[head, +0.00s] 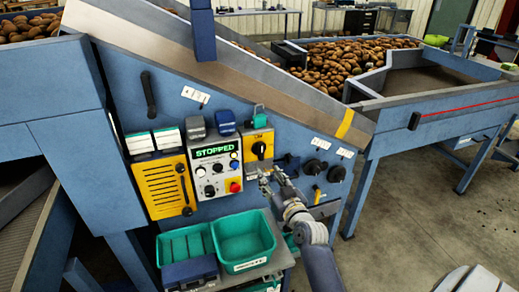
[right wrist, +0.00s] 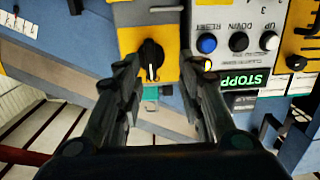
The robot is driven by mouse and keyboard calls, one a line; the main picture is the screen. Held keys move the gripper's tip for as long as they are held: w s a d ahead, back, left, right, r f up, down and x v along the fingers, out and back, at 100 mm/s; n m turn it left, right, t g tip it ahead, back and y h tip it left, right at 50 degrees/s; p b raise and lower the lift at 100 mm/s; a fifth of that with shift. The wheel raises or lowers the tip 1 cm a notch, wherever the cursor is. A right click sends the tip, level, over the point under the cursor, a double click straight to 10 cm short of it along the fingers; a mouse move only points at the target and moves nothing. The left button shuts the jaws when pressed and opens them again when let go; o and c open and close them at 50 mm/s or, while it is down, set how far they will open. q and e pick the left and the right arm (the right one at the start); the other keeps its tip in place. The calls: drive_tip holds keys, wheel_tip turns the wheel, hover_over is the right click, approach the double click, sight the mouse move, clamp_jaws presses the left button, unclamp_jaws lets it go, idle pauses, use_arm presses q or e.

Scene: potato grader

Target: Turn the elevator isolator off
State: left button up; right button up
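The elevator isolator is a yellow plate (head: 251,137) with a black rotary knob (head: 259,149), on the blue machine panel right of the STOPPED display. The wrist view is upside down; there the knob (right wrist: 151,54) lies near the top centre, its grip running roughly up and down the picture. My right gripper (head: 270,181) is just below the isolator in the head view. In the wrist view the right gripper (right wrist: 164,88) has its fingers spread apart, with nothing between them; the knob appears beyond the gap. Contact with the knob is not visible. My left gripper is not in view.
A grey control box (head: 215,168) with buttons and a red stop button sits left of the isolator. Black knobs (head: 314,167) are to its right. Teal bins (head: 244,240) stand below. Potatoes (head: 342,70) fill the hopper behind. Open floor (head: 428,210) lies at the right.

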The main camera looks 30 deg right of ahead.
sight(262, 149)
drive_tip(key=shift+m+t+h, duration=0.3)
drive_tip(key=shift+h, duration=0.3)
drive_tip(key=w+d+r, duration=0.1)
drive_tip(key=w, duration=0.2)
drive_tip(key=w+d, duration=0.1)
drive_tip(key=w, duration=0.3)
drive_tip(key=w+d+r+p, duration=0.1)
drive_tip(key=w+d, duration=0.1)
drive_tip(key=w, duration=0.1)
drive_tip(key=shift+w+r, duration=0.3)
drive_tip(key=shift+r, duration=0.05)
drive_tip(key=shift+a, duration=0.1)
clamp_jaws()
